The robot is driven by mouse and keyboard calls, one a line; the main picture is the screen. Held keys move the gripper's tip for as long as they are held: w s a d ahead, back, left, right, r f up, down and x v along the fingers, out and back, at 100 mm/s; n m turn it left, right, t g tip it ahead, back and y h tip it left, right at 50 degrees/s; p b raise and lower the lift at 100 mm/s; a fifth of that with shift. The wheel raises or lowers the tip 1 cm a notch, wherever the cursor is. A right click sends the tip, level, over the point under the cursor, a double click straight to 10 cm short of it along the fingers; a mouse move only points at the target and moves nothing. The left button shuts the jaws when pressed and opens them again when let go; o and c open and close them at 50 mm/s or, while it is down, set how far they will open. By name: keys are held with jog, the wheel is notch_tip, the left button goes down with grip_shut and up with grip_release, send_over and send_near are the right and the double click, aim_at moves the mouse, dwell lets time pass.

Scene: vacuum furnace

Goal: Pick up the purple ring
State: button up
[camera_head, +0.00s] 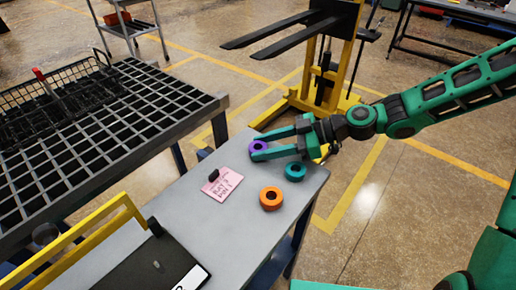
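The purple ring (257,146) is at the far end of the grey table, between the two fingertips of my gripper (256,148). One teal finger passes along its far side and the other covers part of its near side. The fingers are apart with the ring between them. I cannot tell whether they press on it, or whether it rests on the table or is slightly above it.
On the grey table (185,222) a teal ring (295,171) lies close to my gripper, with an orange ring (271,198) nearer. A pink note (222,184) lies left. A black grid-topped table (80,140) is at left; a yellow lift (330,60) stands behind.

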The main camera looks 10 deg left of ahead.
jog(key=c, duration=0.6)
jog(key=shift+o, duration=0.2)
